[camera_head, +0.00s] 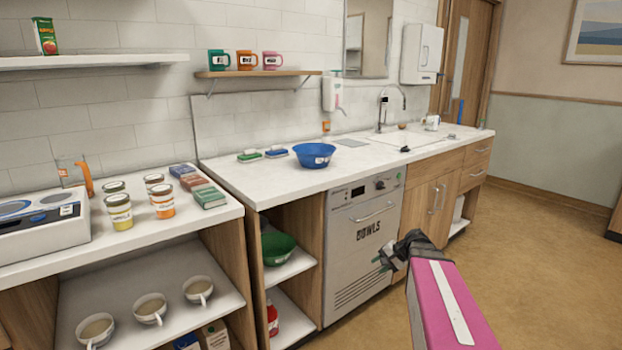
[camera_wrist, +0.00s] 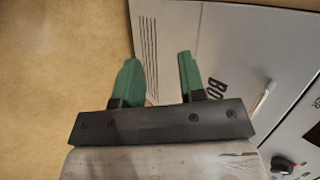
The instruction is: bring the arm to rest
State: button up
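My gripper (camera_head: 383,262) is in front of the dishwasher (camera_head: 365,240), at the end of my pink arm in the head view. In the wrist view its two green fingers (camera_wrist: 158,80) are spread apart with nothing between them. The dishwasher's front with its vents and lettering shows behind the fingers (camera_wrist: 220,50). The gripper appears to hang in free air; its exact distance from the dishwasher door I cannot tell.
A blue bowl (camera_head: 314,155) and sponges (camera_head: 262,154) stand on the counter (camera_head: 268,185). Jars (camera_head: 161,200) and a hob (camera_head: 40,225) are at the left. The floor (camera_head: 530,240) at right is clear.

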jog(key=s+a+f+n+g+h, duration=0.2)
jog(key=s+a+f+n+h, duration=0.1)
jog(key=s, duration=0.4)
jog(key=s+a+f+n+g+h, duration=0.2)
jog(key=s+a+f+n+h, duration=0.1)
jog(key=s, duration=0.4)
jog(key=shift+a+n+h, duration=0.2)
jog(key=shift+n+h, duration=0.5)
jog(key=shift+f, duration=0.1)
